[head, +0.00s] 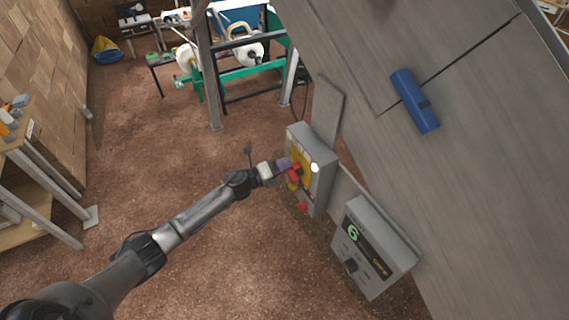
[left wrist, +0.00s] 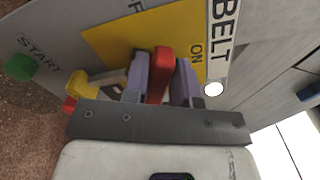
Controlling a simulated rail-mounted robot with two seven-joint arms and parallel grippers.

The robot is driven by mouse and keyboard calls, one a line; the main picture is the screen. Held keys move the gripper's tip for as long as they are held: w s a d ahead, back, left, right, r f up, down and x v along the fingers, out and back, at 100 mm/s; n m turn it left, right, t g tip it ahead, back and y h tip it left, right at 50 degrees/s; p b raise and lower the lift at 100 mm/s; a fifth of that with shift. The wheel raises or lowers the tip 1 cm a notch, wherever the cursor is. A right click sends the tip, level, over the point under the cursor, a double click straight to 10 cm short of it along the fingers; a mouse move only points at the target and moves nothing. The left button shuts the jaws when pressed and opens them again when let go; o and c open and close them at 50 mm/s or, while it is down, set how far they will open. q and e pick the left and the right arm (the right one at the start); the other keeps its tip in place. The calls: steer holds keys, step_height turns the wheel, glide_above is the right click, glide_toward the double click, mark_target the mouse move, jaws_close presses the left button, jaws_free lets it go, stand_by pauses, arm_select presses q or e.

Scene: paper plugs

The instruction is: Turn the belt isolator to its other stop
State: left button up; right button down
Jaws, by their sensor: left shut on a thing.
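The belt isolator's red handle (left wrist: 160,72) stands out from a yellow plate (left wrist: 110,45) on a grey box (head: 322,185). My left gripper (left wrist: 161,82) is shut on the handle, with a purple finger on each side of it. The word ON is printed just right of the handle in the left wrist view, and part of another word shows at the top edge. A large BELT label (left wrist: 220,45) runs beside the plate. In the head view my left gripper (head: 286,165) reaches the box from the left and hides part of the handle.
A white round lamp (left wrist: 214,89) and a green START button (left wrist: 19,68) are on the same box. A grey control box showing a green 6 (head: 352,232) hangs to its right. A blue cylinder (head: 414,100) lies on the large grey surface. The brown floor at left is mostly clear.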

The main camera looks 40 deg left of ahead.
arm_select(q)
steer(key=shift+a+f+n+p, duration=0.1)
steer(key=shift+f+n+p, duration=0.2)
steer(key=shift+n, duration=0.95)
steer(key=shift+f+n+p, duration=0.15)
steer(key=shift+n+p, duration=0.1)
steer(key=shift+n, duration=1)
steer(key=o, duration=0.8)
steer(key=shift+f, duration=0.1)
steer(key=b+v, duration=0.1)
steer(key=v, duration=1.2)
steer(key=shift+s+a, duration=0.15)
steer(key=shift+s, duration=0.2)
